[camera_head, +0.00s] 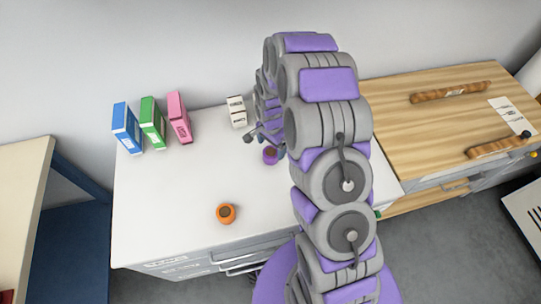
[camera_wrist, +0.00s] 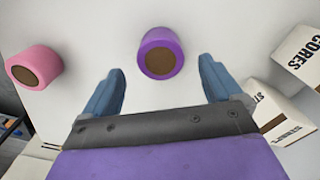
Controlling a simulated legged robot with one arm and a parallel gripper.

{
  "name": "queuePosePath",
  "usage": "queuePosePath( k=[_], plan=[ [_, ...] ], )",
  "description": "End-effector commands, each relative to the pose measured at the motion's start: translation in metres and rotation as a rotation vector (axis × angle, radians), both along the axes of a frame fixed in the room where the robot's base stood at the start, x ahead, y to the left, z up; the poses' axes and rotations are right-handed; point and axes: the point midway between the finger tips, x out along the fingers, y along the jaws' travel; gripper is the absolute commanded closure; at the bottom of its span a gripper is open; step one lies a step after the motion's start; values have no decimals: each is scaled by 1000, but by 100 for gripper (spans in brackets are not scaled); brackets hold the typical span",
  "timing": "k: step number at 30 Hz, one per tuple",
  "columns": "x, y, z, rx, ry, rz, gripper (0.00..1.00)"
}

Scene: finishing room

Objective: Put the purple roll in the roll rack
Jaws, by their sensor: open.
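The purple roll (camera_head: 270,155), with a brown core, stands on the white worktop beside my arm in the head view. In the wrist view the purple roll (camera_wrist: 161,54) lies ahead of my gripper (camera_wrist: 162,88), centred between the two blue fingers and just beyond their tips. My gripper is open and empty, with a clear gap to the roll. In the head view my gripper (camera_head: 259,138) is partly hidden by my arm. I cannot make out a roll rack in either view; my arm covers part of the worktop.
A pink roll (camera_wrist: 34,67) is at the left in the wrist view. An orange roll (camera_head: 226,213) is near the worktop's front. Blue (camera_head: 127,127), green (camera_head: 152,123) and pink (camera_head: 179,117) boxes stand at the back left. White boxes (camera_head: 237,112) stand near my gripper. The worktop's left middle is clear.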

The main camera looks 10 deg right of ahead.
Motion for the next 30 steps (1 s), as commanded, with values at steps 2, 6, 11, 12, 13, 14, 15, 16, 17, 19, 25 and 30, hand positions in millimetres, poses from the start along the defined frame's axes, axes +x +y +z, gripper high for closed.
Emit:
queuePosePath(
  k=[2,6,11,12,13,14,15,16,17,19,25,30],
  plan=[
    [0,0,-5,0,1,0,8],
    [0,1,-23,0,4,1,8],
    [2,1,-45,1,0,-1,8],
    [2,1,-49,1,-1,0,8],
    [2,1,-50,1,-1,0,8],
    [2,1,-51,1,-2,0,8],
    [2,1,-52,1,-2,0,8],
    [2,1,-52,1,-2,0,8],
    [2,1,-51,1,-2,0,8],
    [2,1,-51,1,-2,0,8],
    [2,1,-51,1,-1,0,24],
    [2,1,-51,1,-1,0,40]
  ],
)
